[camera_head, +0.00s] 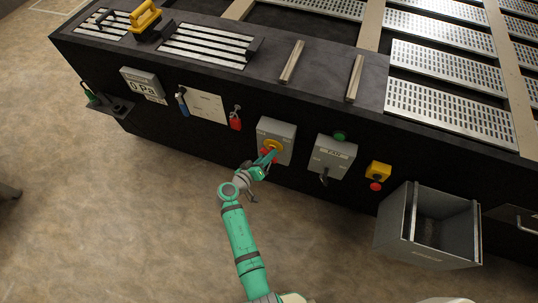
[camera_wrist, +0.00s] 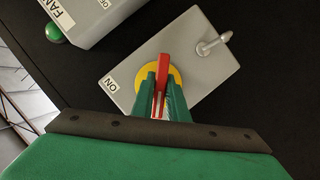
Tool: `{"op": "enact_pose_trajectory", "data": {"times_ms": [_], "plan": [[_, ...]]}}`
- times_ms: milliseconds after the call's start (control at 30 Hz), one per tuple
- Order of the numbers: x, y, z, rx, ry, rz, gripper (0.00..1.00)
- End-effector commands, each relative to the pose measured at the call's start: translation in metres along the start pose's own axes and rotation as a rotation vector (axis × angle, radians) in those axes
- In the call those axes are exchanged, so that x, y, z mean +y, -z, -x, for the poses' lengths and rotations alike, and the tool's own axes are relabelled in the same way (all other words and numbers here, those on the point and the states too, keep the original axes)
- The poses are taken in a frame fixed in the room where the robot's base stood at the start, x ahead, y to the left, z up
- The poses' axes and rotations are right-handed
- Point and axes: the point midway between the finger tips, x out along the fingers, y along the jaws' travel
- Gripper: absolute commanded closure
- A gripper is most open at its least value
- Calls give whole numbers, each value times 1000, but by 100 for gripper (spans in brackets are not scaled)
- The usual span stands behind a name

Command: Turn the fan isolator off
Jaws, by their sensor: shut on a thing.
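The isolator is a grey box (camera_head: 283,128) on the black front of the bench, with a yellow disc (camera_head: 273,145) and a red handle. In the wrist view the box (camera_wrist: 200,62) bears an ON label (camera_wrist: 111,85) near its left edge, and the red handle (camera_wrist: 163,65) crosses the yellow disc (camera_wrist: 177,78). My gripper (camera_head: 266,159) is at the handle. In the wrist view its green fingers (camera_wrist: 160,92) are shut on the handle, one on each side. The handle's far end shows beyond the fingertips. The fingers hide part of the disc.
A grey FAN box (camera_head: 333,155) with a green button (camera_head: 340,135) is just right of the isolator. Further right are a yellow box with a red button (camera_head: 377,172) and an open grey bin (camera_head: 430,228). A red padlock (camera_head: 235,122) hangs left. The floor in front is clear.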

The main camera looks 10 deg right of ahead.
Motion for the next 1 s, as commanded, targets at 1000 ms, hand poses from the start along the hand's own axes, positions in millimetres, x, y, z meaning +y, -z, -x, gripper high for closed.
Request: {"op": "enact_pose_trajectory", "data": {"times_ms": [1000], "plan": [[0, -1, 0, -2, -16, 38, 69]]}}
